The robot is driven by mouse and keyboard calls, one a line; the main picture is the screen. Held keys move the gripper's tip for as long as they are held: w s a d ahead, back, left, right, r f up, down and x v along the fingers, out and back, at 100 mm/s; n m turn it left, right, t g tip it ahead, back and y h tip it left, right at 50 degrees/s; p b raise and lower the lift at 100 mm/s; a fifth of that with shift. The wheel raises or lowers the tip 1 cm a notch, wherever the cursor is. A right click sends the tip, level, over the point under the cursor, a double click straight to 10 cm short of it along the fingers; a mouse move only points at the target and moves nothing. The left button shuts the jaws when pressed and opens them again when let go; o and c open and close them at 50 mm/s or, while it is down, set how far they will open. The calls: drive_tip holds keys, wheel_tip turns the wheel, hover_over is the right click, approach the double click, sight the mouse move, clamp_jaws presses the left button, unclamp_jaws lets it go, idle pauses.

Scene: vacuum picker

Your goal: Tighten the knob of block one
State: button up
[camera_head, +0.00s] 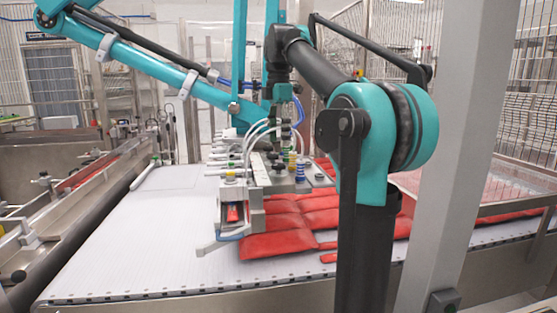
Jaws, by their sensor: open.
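The vacuum picking head (262,190) hangs over the white belt near the middle of the view. It carries grey metal blocks with several white hoses and small fittings. A blue ribbed part (300,171) stands on the right of the head. The labels and knobs are too small to tell which block is block one or how tight any knob is. I cannot make out my gripper's fingers anywhere in the picture.
A white conveyor belt (130,245) is largely clear at left. Several red packs (278,243) lie under and right of the head. A large teal-and-black jointed arm (400,125) and a grey post (462,150) block the right side. Metal rails (75,225) run along the left.

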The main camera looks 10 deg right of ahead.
sight(279, 164)
wheel_tip(279, 164, down, 8)
drive_tip(key=shift+r, duration=0.25)
drive_tip(key=c, duration=1.2)
drive_tip(key=shift+o, duration=0.2)
